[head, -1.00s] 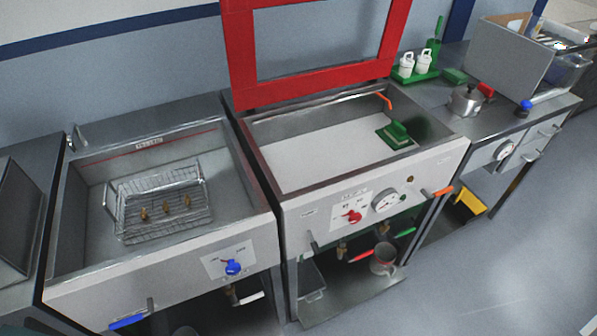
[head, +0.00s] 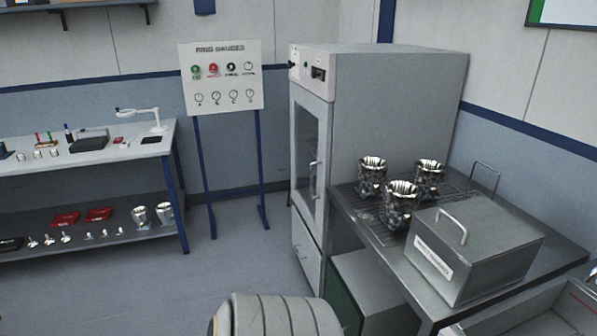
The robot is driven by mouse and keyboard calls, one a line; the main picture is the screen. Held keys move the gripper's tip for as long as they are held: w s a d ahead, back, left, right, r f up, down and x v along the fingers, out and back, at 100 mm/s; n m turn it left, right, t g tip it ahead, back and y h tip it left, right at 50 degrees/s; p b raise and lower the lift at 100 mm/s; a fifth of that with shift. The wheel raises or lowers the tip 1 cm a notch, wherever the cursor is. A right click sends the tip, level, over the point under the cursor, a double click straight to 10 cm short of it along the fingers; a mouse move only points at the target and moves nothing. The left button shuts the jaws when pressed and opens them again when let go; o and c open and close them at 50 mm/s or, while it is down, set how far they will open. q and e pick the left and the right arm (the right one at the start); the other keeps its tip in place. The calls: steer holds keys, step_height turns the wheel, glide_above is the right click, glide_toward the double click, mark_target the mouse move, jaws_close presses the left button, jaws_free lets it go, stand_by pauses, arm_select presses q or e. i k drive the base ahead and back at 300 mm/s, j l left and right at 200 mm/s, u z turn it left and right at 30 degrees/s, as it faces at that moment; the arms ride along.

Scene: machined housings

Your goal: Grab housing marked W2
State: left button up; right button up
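Three shiny metal housings stand upright on a dark rack on the bench at right: one at back left (head: 372,178), one at back right (head: 430,177) and one in front (head: 399,208). No W2 marking can be read on any of them from here. Two similar bright metal cup-shaped parts (head: 141,217) (head: 165,213) stand on the lower shelf at far left; no marks are legible on them either. Neither of my grippers shows in the head view.
A lidded metal box (head: 478,246) takes up the front of the right bench (head: 540,222). A tall grey cabinet (head: 400,108) with a closed glass door stands behind. A gauge board (head: 221,78) stands left of it. Open floor (head: 235,255) lies between the benches.

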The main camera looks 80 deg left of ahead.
mark_target(372, 170)
steer(key=u, duration=2.05)
steer(key=i+j+z, duration=0.2)
steer(key=z, duration=0.25)
steer(key=i+j+z, duration=0.2)
steer(key=j+z, duration=0.25)
steer(key=l, duration=0.1)
